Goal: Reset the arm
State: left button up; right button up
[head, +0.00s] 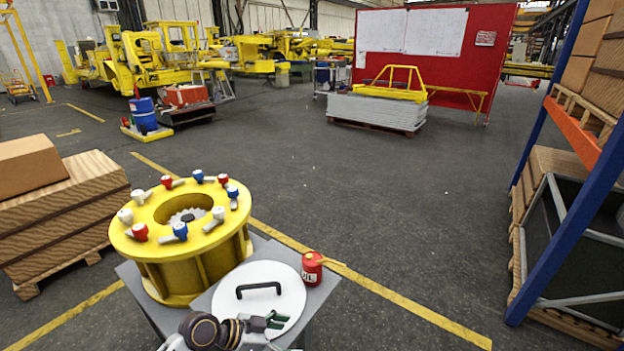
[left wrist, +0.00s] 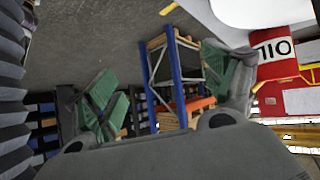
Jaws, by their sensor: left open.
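My left gripper (head: 272,321) is low in the head view, in front of the near edge of the round white lid (head: 262,304), which has a black handle. In the left wrist view my left gripper (left wrist: 172,92) shows its two green-padded fingers spread wide with nothing between them. I cannot tell whether it touches the lid. My right gripper is in neither view. A yellow drum-like flange (head: 170,265) with red, white and blue knobs stands on the grey table (head: 322,292).
A red oil can (head: 311,268) stands right of the lid; it also shows in the left wrist view (left wrist: 275,58). Boxes on a pallet (head: 65,205) are at the left, a blue-orange rack (head: 555,165) at the right.

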pick_arm(q)
jog(key=s+a+f+n+y, duration=0.2)
jog(key=s+a+n+y, duration=0.9)
jog(key=a, duration=0.5)
jog(key=s+f+g+h, duration=0.1)
jog(key=s+f, duration=0.1)
jog(key=f, duration=1.4)
jog(key=s+f, duration=0.2)
jog(key=f, duration=1.5)
jog(key=s+a+f, duration=0.2)
jog(key=s+f, duration=0.7)
jog(key=s, duration=0.2)
jog(key=s+a+f+g, duration=0.1)
jog(key=s+a+f, duration=0.2)
jog(key=s+f, duration=0.7)
jog(key=shift+s+f, duration=0.2)
jog(key=shift+s, duration=0.15)
